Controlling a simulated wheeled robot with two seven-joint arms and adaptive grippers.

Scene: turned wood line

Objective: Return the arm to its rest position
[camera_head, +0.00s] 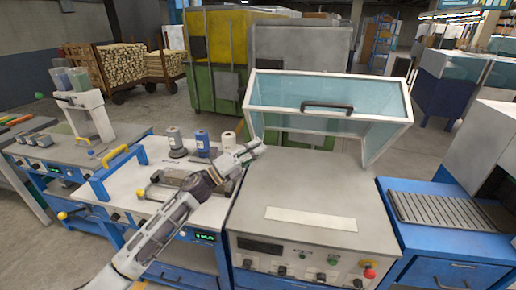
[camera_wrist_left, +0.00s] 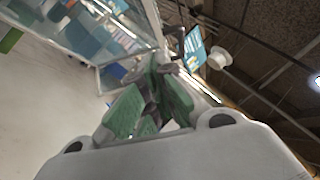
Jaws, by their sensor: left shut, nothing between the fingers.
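My left arm (camera_head: 170,222) comes in from the lower left in the head view and reaches over the middle blue-framed workbench. My left gripper (camera_head: 250,150) is at its far end, beside the left edge of the open clear hood. It is shut and empty. In the left wrist view the gripper (camera_wrist_left: 155,75) shows its greenish finger pads together, with the hood's framed panels (camera_wrist_left: 85,40) behind at the upper left. My right gripper is in neither view.
The clear hood (camera_head: 330,105) with a dark handle stands raised over the grey machine top (camera_head: 295,190). Several spools, one of them blue (camera_head: 202,142), stand behind my arm. A blue handle frame (camera_head: 118,172) is to the left. A slatted conveyor (camera_head: 445,210) is at right.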

